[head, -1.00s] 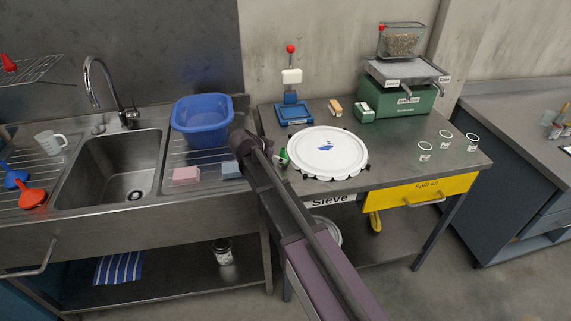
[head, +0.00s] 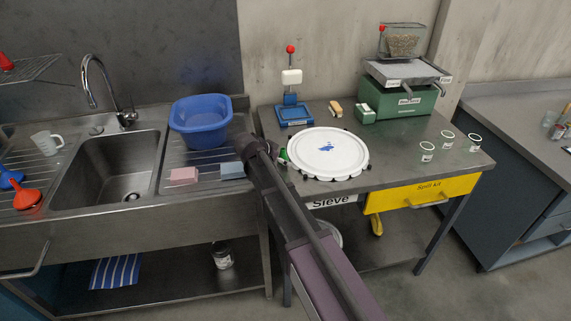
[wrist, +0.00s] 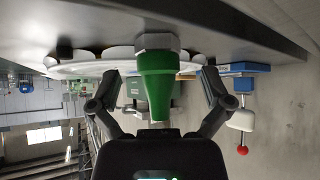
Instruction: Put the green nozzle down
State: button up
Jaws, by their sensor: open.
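The green nozzle (wrist: 157,85) stands between my fingers in the wrist view, which looks upside down. Its pale hexagonal base meets the dark bench top, and its narrow end points toward my palm. My gripper (wrist: 160,78) is open, with a finger on each side and a visible gap to the nozzle. In the head view, only a bit of the green nozzle (head: 283,154) shows, left of the white round sieve lid (head: 345,160). My arm hides the rest of it and the fingers there.
The sieve lid is close beside the nozzle on the metal bench (head: 398,170). A blue-based stand with a red knob (head: 292,108) is behind. A sink (head: 110,170), blue basin (head: 200,122), pink sponge (head: 184,175) and blue sponge (head: 232,170) are left.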

jog(key=shift+b+x, duration=0.45)
jog(key=shift+x, duration=0.55)
jog(key=c, duration=1.4)
jog(key=shift+o, duration=0.2)
jog(key=shift+r, duration=0.15)
notch_tip(320, 180, up, 3)
jog(key=p, duration=0.3)
jog(key=s+a+r+p, duration=0.1)
jog(key=s, duration=0.6)
jog(key=s+a+p, duration=0.1)
jog(key=s+a, duration=0.1)
jog(key=s, duration=0.6)
jog(key=shift+s+a+r, duration=0.3)
jog(key=shift+s+r, duration=0.05)
